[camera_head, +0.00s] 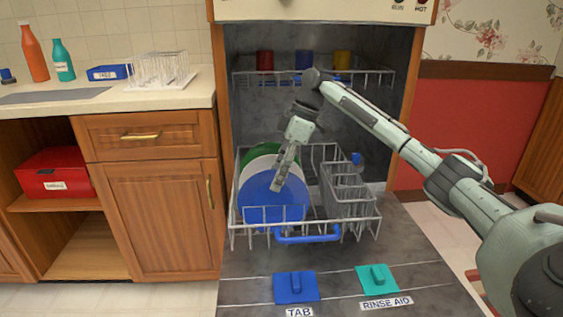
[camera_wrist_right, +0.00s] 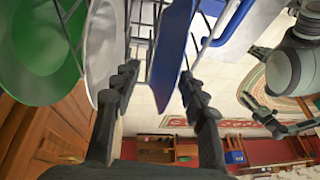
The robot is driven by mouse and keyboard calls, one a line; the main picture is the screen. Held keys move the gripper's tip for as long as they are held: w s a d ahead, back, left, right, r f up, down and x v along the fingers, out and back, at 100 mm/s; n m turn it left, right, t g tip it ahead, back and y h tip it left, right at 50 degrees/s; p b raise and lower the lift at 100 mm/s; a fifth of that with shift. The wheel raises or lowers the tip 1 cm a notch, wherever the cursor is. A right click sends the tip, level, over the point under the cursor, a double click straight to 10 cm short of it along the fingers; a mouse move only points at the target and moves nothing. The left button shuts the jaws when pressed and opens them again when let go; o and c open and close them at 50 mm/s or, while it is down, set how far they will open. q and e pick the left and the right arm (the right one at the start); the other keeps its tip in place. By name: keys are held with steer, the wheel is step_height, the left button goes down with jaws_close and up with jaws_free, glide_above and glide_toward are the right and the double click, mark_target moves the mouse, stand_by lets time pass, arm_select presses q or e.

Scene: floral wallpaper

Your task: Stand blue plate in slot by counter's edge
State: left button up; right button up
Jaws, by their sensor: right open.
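The blue plate (camera_head: 264,207) stands in the front of the dishwasher's lower rack (camera_head: 368,221), before a white plate (camera_head: 262,162) and a green plate (camera_head: 236,157). My right gripper (camera_head: 279,182) is at the blue plate's upper right edge. In the right wrist view its open fingers (camera_wrist_right: 158,82) lie either side of the blue plate (camera_wrist_right: 172,48). A white wire dish rack (camera_head: 163,72) with upright slots stands on the counter, near its edge by the dishwasher; I see no plate in it. Part of my left arm and gripper (camera_wrist_right: 280,122) seems to show in the right wrist view.
The upper rack (camera_head: 372,78) holds red, blue and yellow cups. A cutlery basket (camera_head: 347,195) stands right of the plates. A blue box (camera_head: 108,73) and bottles (camera_head: 63,62) stand left on the counter (camera_head: 140,100). The open door (camera_head: 340,260) lies low in front.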

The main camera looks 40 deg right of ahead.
arm_select(q)
steer(key=shift+r, duration=0.35)
arm_select(e)
steer(key=shift+x, duration=1.4)
arm_select(q)
steer(key=shift+a, duration=0.1)
arm_select(e)
steer(key=shift+c, duration=0.5)
jaws_close()
arm_select(q)
steer(key=shift+r+p, duration=2.3)
arm_select(e)
steer(key=shift+r, duration=1.65)
